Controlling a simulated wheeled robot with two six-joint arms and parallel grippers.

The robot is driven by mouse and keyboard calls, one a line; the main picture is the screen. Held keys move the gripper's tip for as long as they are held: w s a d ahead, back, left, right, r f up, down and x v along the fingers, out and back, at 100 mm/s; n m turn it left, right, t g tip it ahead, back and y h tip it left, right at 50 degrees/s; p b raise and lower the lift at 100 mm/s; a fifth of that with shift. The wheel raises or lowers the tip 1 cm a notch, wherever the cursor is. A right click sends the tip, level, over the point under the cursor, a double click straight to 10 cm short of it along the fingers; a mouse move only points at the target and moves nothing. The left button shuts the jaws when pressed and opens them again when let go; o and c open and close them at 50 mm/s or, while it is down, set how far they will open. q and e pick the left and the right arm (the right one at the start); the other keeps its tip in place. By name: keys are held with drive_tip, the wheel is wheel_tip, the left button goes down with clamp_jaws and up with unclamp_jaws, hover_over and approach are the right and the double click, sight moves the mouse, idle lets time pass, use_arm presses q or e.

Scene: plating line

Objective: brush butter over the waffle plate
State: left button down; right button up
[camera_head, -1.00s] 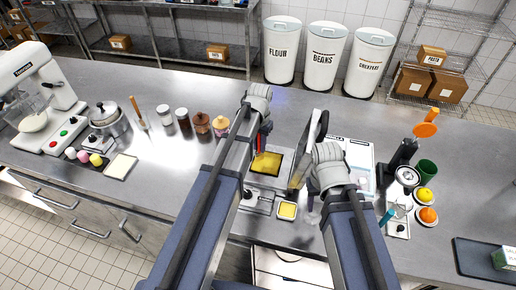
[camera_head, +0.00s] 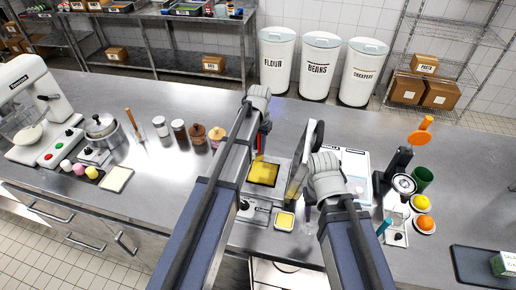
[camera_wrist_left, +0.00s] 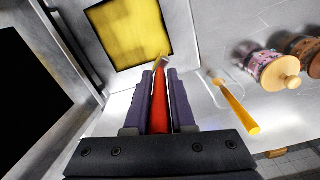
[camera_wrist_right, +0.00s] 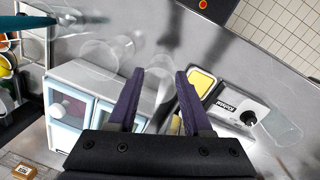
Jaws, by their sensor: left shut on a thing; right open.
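The waffle plate (camera_head: 264,172) is a yellow-coated square in the open waffle maker (camera_head: 257,210). In the left wrist view the plate (camera_wrist_left: 130,31) looks yellow with a dark rim. My left gripper (camera_wrist_left: 160,75) is shut on the brush, whose red handle (camera_wrist_left: 160,105) stands between the fingers. The brush's head is at the plate's near edge; contact cannot be told. A square butter dish (camera_head: 284,220) sits right of the waffle maker's front; it also shows in the right wrist view (camera_wrist_right: 202,82). My right gripper (camera_wrist_right: 160,82) is open and empty, right of the raised lid (camera_head: 304,165).
A white appliance (camera_head: 355,162) stands right of the lid. Clear glasses (camera_wrist_right: 100,58) stand near my right gripper. The counter's back middle is clear.

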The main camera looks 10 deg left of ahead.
sight(259, 153)
drive_tip(key=shift+r, duration=0.1)
use_arm(q)
wheel_tip(259, 153, up, 6)
drive_tip(key=p, duration=0.6)
use_arm(e)
wheel_tip(259, 153, up, 6)
drive_tip(key=shift+f, duration=0.1)
use_arm(q)
wheel_tip(259, 153, up, 3)
drive_tip(key=p, duration=0.3)
drive_tip(key=shift+r, duration=0.1)
use_arm(e)
wheel_tip(259, 153, up, 3)
